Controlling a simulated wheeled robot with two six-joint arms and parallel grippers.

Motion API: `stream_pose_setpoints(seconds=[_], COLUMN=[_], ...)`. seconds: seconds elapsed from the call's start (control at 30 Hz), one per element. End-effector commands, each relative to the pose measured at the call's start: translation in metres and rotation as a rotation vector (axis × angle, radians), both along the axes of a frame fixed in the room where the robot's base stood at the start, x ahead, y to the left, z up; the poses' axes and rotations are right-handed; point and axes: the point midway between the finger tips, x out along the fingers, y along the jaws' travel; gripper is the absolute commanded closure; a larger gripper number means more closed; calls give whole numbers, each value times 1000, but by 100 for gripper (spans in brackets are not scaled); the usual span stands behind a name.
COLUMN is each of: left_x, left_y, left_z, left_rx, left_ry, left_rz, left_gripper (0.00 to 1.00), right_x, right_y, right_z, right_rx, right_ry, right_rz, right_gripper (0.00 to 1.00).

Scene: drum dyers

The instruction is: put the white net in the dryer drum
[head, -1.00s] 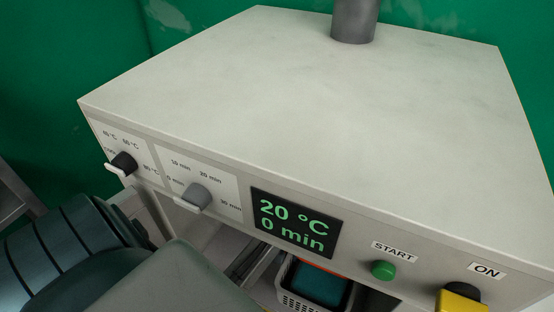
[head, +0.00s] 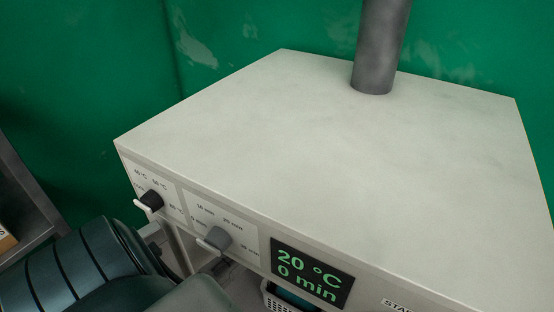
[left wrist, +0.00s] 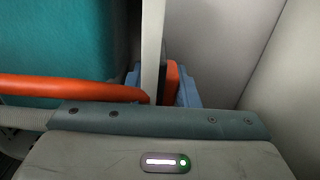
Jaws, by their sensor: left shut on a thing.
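The dryer (head: 320,140) fills most of the head view, with its pale top and slanted front panel; its drum cannot be made out. In the left wrist view, my left gripper (left wrist: 158,88) has blue fingers on both sides of a narrow, pale upright strip (left wrist: 152,45) and is shut on it. I cannot tell what the strip belongs to. A teal surface (left wrist: 60,45) and an orange bar (left wrist: 70,88) lie to its left. No white net can be made out. My right gripper is not in view.
The dryer's panel carries a temperature knob (head: 151,201), a time knob (head: 217,238) and a display (head: 311,272) reading 20 °C, 0 min. A grey pipe (head: 381,50) rises from the top. A perforated white basket (head: 269,293) shows below the panel. A metal shelf (head: 25,195) stands left.

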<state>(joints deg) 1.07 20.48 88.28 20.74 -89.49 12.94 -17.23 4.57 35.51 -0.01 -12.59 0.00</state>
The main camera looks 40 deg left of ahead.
Motion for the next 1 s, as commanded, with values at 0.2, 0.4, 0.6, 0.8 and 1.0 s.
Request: stream_pose_setpoints(seconds=[0.2,0.4,0.6,0.8,1.0], left_x=[1,2,0,0,1], left_y=[0,0,0,0,0], left_z=[-15,-18,-21,-21,-17], left_rx=[0,1,2,2,2], left_ry=[-3,-5,-1,-1,-4], left_rz=[-1,-1,-1,-1,-2], left_gripper=[100,100,70,50,50], right_x=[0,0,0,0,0], right_y=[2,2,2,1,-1], right_z=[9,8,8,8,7], right_rx=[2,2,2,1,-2], right_ry=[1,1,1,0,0], right_rz=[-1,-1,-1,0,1], right_gripper=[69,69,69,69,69])
